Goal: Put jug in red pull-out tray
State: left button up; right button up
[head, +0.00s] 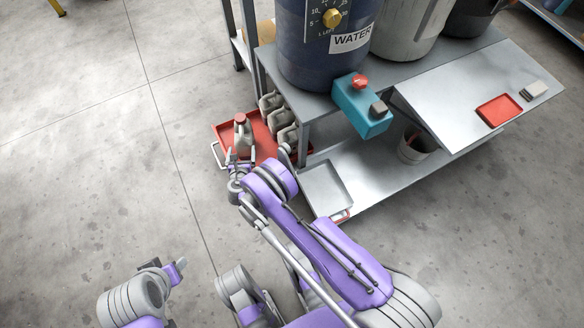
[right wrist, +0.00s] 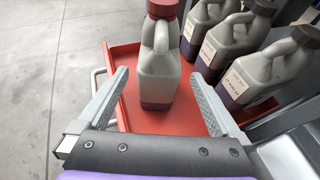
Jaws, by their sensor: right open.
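A grey jug with a red cap (head: 241,132) stands upright on the red pull-out tray (head: 226,130), low beside the metal bench. In the right wrist view the jug (right wrist: 157,70) has dark liquid at its bottom and rests on the tray floor (right wrist: 122,56). My right gripper (head: 241,160) is open and empty; in the right wrist view its fingers (right wrist: 160,78) point toward the jug, one on each side, with gaps. My left gripper (head: 172,268) is low at the left, away from the tray; its jaws are too unclear to read.
Several similar jugs (head: 277,118) stand in a row on the right, close to the tray. The bench (head: 400,65) carries a blue WATER drum (head: 315,55) and a teal switch box (head: 362,108). A grey tray (head: 326,186) sits nearer. The floor at left is clear.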

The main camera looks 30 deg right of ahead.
notch_tip(320, 180, up, 9)
jog(key=w+d+m+g, duration=0.1)
jog(key=d+m, duration=0.2)
jog(key=m, duration=0.2)
jog(key=s+d+r+m+g+y, duration=0.1)
jog(key=s+d+r+m+g, duration=0.15)
jog(key=s+r+m, duration=0.5)
jog(key=s+d+r+m+g, duration=0.2)
jog(key=s+d+r+m, duration=0.15)
jog(key=r, duration=0.75)
jog(key=s+a+r+m+g+y, duration=0.1)
jog(key=s+m, duration=0.6)
jog(key=s, duration=0.7)
jog(key=s+a+r+m+g+y, duration=0.1)
jog(key=s+r+m+y, duration=0.2)
jog(key=s, duration=1.1)
jog(key=r+m, duration=0.2)
jog(key=m, duration=0.3)
jog(key=shift+s+a, duration=0.2)
jog(key=shift+s, duration=0.1)
jog(key=shift+g, duration=0.25)
